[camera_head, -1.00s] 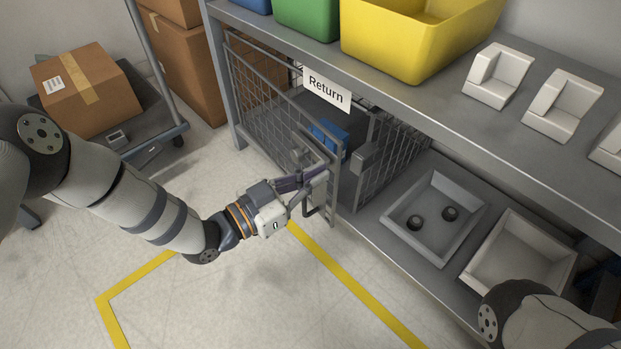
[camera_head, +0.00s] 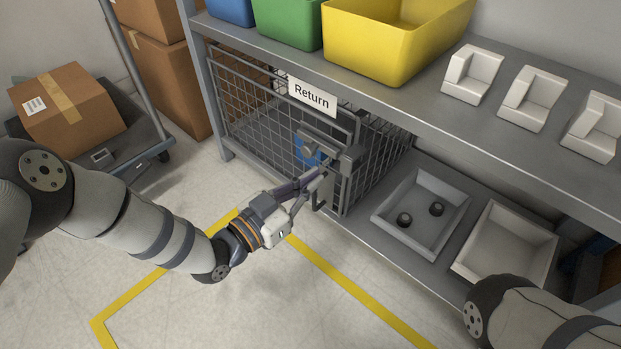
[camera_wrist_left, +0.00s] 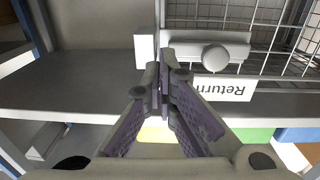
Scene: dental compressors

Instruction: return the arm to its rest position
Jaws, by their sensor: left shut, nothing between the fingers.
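My left arm comes in from the left in the head view. Its gripper (camera_head: 309,182) is in front of the wire cage at the latch end of the door. In the left wrist view the gripper (camera_wrist_left: 163,75) has its fingertips together with nothing between them. The cage door (camera_head: 255,110) appears closed against its frame, with a grey latch and round knob (camera_head: 309,150) near the fingertips. Whether the fingers touch the door is unclear. A blue object (camera_head: 303,153) shows partly through the mesh. Part of my right arm is at the lower right; its gripper is out of view.
The shelf above holds a yellow bin (camera_head: 375,50), a green bin (camera_head: 293,25) and white holders (camera_head: 472,75). Grey trays (camera_head: 420,210) stand on the lower shelf right of the cage. A cart with a cardboard box (camera_head: 68,108) is at left. The floor (camera_head: 240,310) in front is clear.

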